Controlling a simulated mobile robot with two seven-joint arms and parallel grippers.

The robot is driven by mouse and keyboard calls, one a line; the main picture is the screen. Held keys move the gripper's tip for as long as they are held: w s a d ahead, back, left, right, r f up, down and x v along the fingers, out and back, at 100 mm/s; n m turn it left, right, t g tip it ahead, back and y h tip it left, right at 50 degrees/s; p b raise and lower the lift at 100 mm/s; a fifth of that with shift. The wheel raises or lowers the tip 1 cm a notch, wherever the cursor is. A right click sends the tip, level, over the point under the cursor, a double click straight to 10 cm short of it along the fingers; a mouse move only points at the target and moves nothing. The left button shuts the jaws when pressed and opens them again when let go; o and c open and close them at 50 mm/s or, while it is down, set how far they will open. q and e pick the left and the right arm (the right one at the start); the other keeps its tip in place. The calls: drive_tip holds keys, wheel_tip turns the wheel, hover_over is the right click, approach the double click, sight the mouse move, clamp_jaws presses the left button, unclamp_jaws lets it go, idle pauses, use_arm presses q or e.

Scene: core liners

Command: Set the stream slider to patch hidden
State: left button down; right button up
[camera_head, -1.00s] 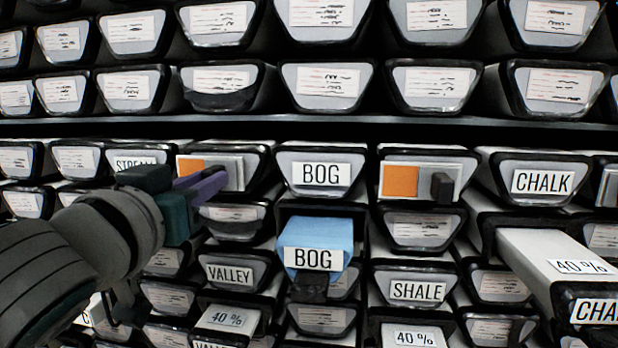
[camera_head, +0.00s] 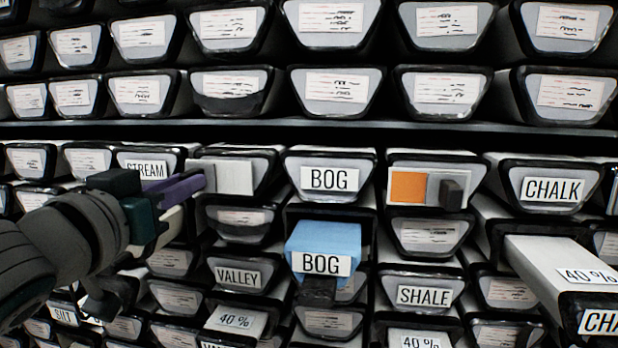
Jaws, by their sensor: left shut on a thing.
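The stream slider (camera_head: 235,177) sits just right of the STREAM label (camera_head: 145,169), in the row below the long shelf edge. Its right part shows plain pale grey and white; no orange shows on it. My left gripper (camera_head: 190,188) comes in from the left and is shut at the slider's left part. The knob is hidden by the fingers, so I take it to be what they hold. My right gripper is not in view.
A second slider (camera_head: 427,188) right of the BOG label (camera_head: 329,179) shows an orange patch and a dark knob. A blue BOG drawer (camera_head: 322,240) and a white drawer (camera_head: 545,262) at right stick out. Other liner ends fill the wall.

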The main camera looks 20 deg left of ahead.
use_arm(q)
drive_tip(key=shift+a, duration=0.2)
drive_tip(key=c, duration=0.8)
unclamp_jaws()
drive_tip(key=shift+s, duration=0.1)
drive_tip(key=shift+o, duration=0.2)
drive_tip(key=b+v, duration=0.2)
drive_tip(key=v, duration=0.8)
